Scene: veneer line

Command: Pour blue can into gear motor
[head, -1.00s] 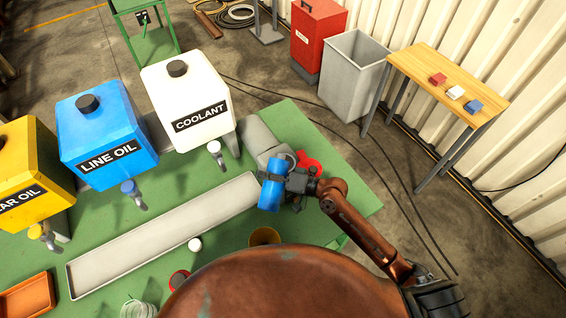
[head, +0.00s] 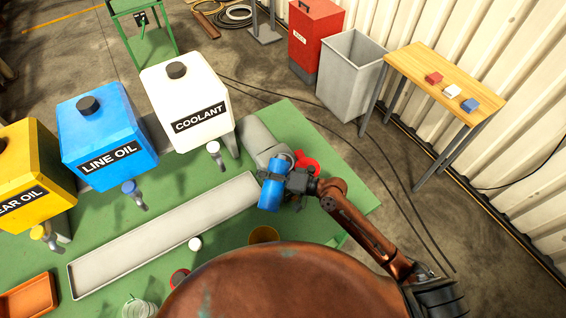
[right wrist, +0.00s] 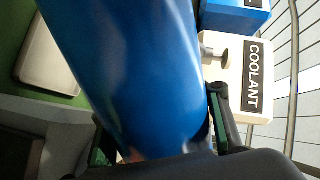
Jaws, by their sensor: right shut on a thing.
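The blue can (head: 270,191) is held above the green bench, in front of the grey gear motor (head: 257,137). The can looks tilted in the head view, with one end beside the motor's grey body. My right gripper (head: 290,181) is shut on the can from the right side. In the right wrist view the blue can (right wrist: 130,70) fills the middle between the fingers of my right gripper (right wrist: 160,135). The can's opening and any liquid stream cannot be made out. The can and gripper hide part of the motor. My left gripper is out of view.
A red part (head: 309,163) shows just behind my right gripper. White COOLANT (head: 187,105), blue LINE OIL (head: 106,130) and yellow GEAR OIL (head: 30,175) tanks stand along the bench's back. A long grey tray (head: 160,235) lies before them. The bench's right corner is clear.

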